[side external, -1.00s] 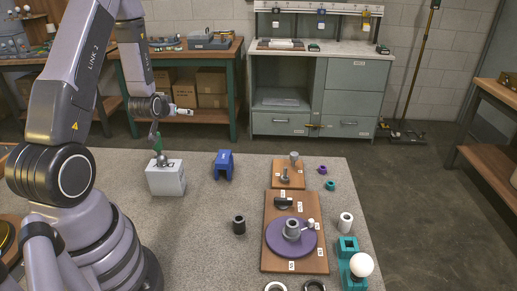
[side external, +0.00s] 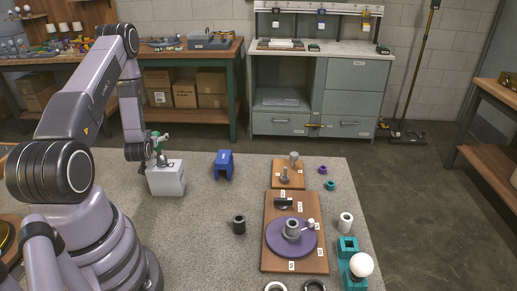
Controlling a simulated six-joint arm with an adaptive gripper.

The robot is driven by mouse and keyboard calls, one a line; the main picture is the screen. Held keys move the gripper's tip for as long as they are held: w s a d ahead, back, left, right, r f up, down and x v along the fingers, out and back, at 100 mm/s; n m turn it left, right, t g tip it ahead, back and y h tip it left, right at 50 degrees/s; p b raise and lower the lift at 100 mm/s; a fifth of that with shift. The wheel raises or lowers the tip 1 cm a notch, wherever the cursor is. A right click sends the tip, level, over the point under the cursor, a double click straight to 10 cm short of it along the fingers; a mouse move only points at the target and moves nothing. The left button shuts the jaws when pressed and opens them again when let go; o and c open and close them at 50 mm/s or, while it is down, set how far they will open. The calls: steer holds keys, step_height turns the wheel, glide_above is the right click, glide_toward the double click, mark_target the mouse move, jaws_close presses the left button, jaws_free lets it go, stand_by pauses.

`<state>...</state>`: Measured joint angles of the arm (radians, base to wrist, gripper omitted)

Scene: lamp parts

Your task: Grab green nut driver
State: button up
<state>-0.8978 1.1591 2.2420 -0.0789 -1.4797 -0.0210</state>
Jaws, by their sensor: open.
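The green nut driver (side external: 159,147) stands upright with its lower end in the white block (side external: 167,180) on the left of the grey table. Part of its green handle shows; my wrist and gripper cover some of it. My gripper (side external: 159,151) is open and level, pointing right, at the height of the handle. It is right at the nut driver, but I cannot tell whether the handle lies between the fingers or whether they touch it.
A blue holder (side external: 223,166) stands right of the white block. A black cylinder (side external: 239,225) stands mid-table. Brown boards (side external: 318,260) with a purple disc (side external: 272,238), and a teal stand (side external: 347,252) with a white bulb (side external: 361,265), are farther right. The table between the block and boards is mostly clear.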

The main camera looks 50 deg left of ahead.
steer(key=shift+w+a+f, duration=0.1)
steer(key=shift+w+a, duration=0.05)
steer(key=shift+a, duration=0.1)
jaws_close()
stand_by(0.3)
